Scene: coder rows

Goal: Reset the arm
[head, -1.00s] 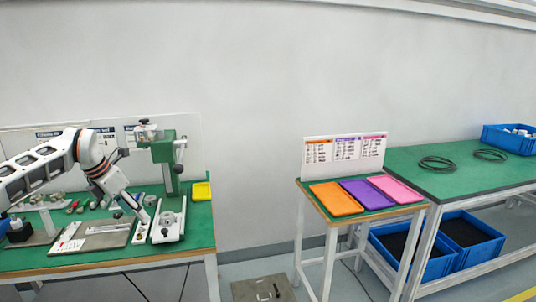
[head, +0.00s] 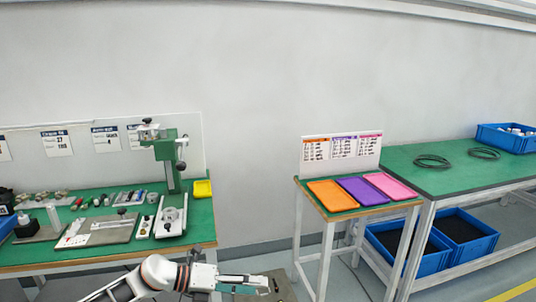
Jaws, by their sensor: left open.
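My left arm comes in from the bottom left, low in the head view, in front of the left green bench (head: 30,258). My left gripper (head: 274,283) is at the bottom middle, past the bench's right front corner and over the floor. It is open, with nothing seen between its fingers. It is apart from the bench and from the small tray table. My right gripper is not in view.
The left bench carries a green press (head: 170,165), a yellow tray (head: 202,189) and several small tools. A small table holds orange (head: 335,197), purple (head: 363,191) and pink (head: 390,186) trays. Another green bench (head: 450,172) stands at right, with blue bins (head: 465,232) below.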

